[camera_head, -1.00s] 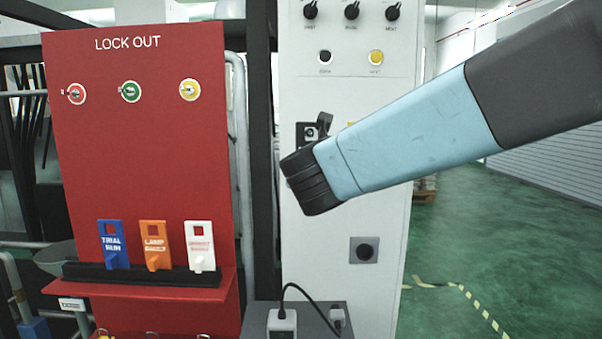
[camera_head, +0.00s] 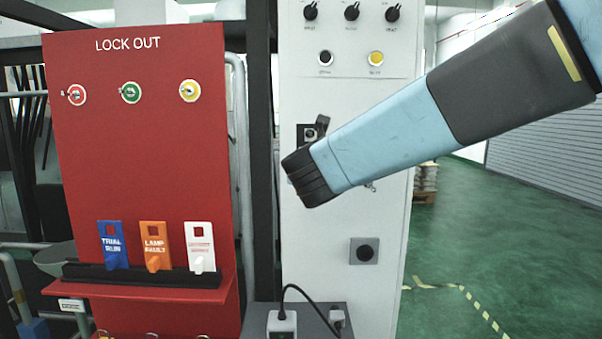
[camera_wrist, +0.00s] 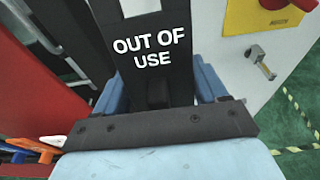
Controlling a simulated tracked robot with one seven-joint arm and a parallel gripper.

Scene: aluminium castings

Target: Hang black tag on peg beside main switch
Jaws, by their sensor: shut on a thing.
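The black tag (camera_wrist: 152,75), lettered "OUT OF USE", points up and away in the wrist view. My gripper (camera_wrist: 160,88) is shut on its lower end, with blue fingers on both sides. The tag's top is cut off by the frame edge. The main switch (camera_wrist: 250,17), a yellow plate with a red knob, is at the wrist view's upper right. A small metal peg (camera_wrist: 261,63) sticks out of the cabinet below it, to the right of the tag and apart from it. In the head view my arm covers the switch; the peg's tip (camera_head: 371,187) shows just below the arm.
The light grey cabinet (camera_head: 330,270) carries knobs above and a black button (camera_head: 364,251) below. The red lockout board (camera_head: 140,180) stands left, with blue, orange and white tags on its black rack (camera_head: 85,273). Green floor is open on the right.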

